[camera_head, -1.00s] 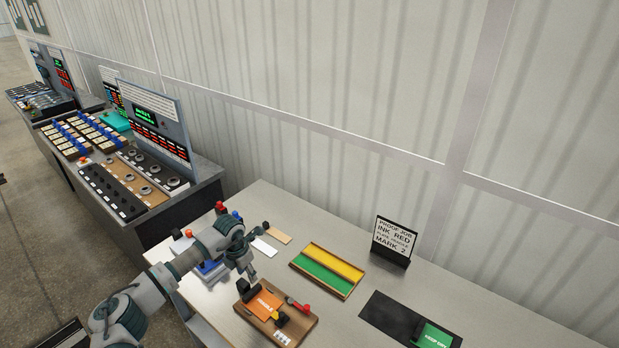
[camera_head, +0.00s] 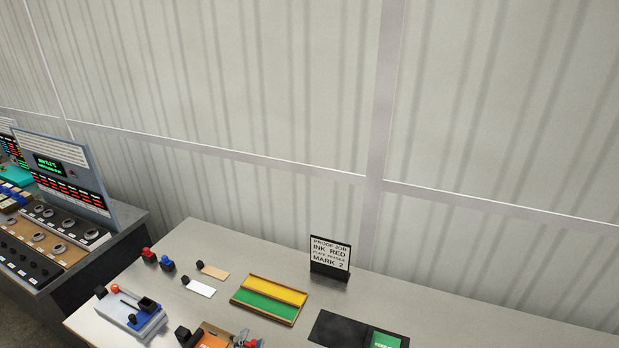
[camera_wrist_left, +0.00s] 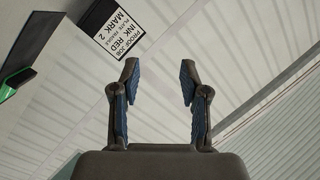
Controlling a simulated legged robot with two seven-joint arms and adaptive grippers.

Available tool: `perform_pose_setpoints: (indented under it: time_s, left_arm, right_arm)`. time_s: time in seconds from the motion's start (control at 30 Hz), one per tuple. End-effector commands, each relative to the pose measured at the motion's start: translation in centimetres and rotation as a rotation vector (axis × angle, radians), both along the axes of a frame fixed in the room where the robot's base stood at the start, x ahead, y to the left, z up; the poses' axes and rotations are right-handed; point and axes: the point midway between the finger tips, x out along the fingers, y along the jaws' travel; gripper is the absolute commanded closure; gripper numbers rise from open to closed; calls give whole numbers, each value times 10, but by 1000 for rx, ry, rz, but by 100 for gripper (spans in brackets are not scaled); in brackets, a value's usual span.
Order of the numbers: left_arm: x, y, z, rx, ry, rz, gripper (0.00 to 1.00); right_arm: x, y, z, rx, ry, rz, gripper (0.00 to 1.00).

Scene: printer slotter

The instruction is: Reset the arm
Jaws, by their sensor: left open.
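My left gripper shows fully in the left wrist view (camera_wrist_left: 158,80), its two fingers spread apart with nothing between them. The rest of my left arm is out of view. In the left wrist view the job sign (camera_wrist_left: 118,30) stands beyond the fingers, turned over in the picture. My right gripper is not in view.
The grey table (camera_head: 200,240) carries the job sign (camera_head: 330,256), a yellow and green tray (camera_head: 268,299), a black mat with a green card (camera_head: 385,340), a blue and grey device (camera_head: 130,312) and small stamps. A console (camera_head: 62,180) stands at left. A corrugated wall is behind.

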Motion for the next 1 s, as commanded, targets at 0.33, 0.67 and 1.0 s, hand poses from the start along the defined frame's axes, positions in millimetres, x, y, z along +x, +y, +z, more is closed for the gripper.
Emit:
perform_pose_setpoints:
  time_s: [0.33,0.67,1.0]
  left_arm:
    - [-159,58,-141,-356,790,372,55]
    - [-275,57,-173,-466,1196,486,55]
    - [-259,54,-286,-447,1242,495,55]
  right_arm:
    - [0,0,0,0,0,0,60]
    - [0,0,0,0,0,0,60]
    - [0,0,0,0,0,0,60]
